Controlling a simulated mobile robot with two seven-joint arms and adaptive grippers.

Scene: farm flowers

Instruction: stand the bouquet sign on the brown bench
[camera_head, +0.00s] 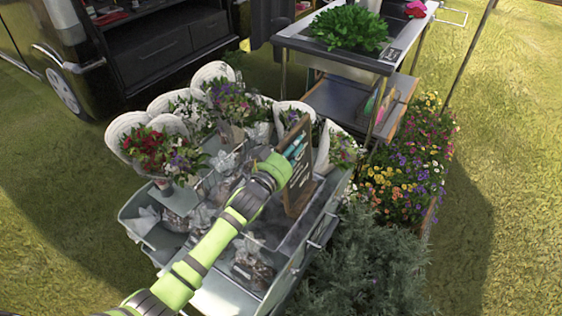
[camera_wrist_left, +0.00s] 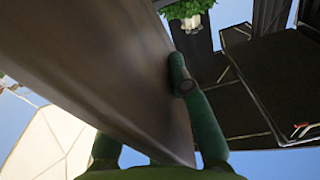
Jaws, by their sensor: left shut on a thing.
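The bouquet sign (camera_head: 301,186) is a dark board with a brown wooden frame and light lettering. It is held up, tilted, over the right part of the grey flower cart. My left gripper (camera_head: 295,148) is shut on it near its upper part. In the left wrist view the sign's brown panel (camera_wrist_left: 110,70) runs between my green fingers, one finger showing on its right side and the other mostly hidden behind it. I cannot clearly make out the brown bench; a brown wooden surface (camera_head: 399,103) shows beneath the metal table. My right gripper is not in view.
The grey cart (camera_head: 222,299) holds wrapped bouquets (camera_head: 163,152) and bagged goods. A metal table (camera_head: 345,55) with a leafy green plant (camera_head: 349,28) stands behind. Flowers (camera_head: 405,180) and a grey-green bush (camera_head: 365,265) crowd the right side. Open grass lies farther right.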

